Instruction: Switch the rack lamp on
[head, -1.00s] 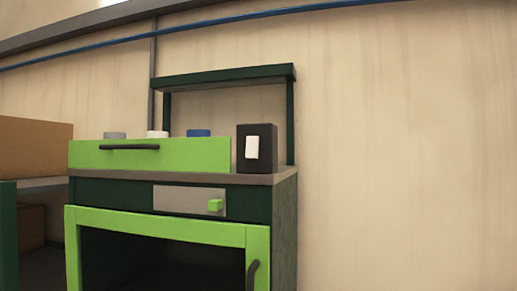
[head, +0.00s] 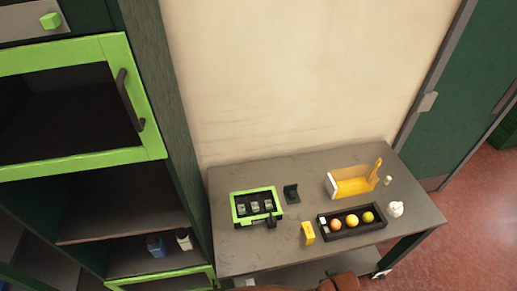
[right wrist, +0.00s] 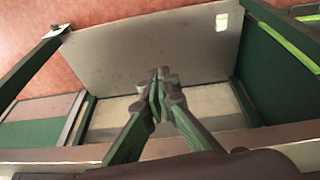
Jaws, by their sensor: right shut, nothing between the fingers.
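The rack (head: 172,110) stands at the left in the head view, dark green with a lime-green framed door. A small lime-green knob (head: 50,20) sits on its grey panel at the top left corner. The rack's top, with the black box and white rocker switch, is out of the head view now, and I see no lamp. My right gripper (right wrist: 160,80) is in the right wrist view, shut and empty, with its fingertips together over a grey surface (right wrist: 120,45). It is apart from any switch. My left gripper is not in view.
A grey table (head: 235,258) beside the rack holds a green-framed box (head: 235,212), a black tray (head: 345,233) with several fruits, a yellow open holder (head: 350,187) and a small yellow block (head: 308,232). A black door handle (head: 130,100) juts out from the rack.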

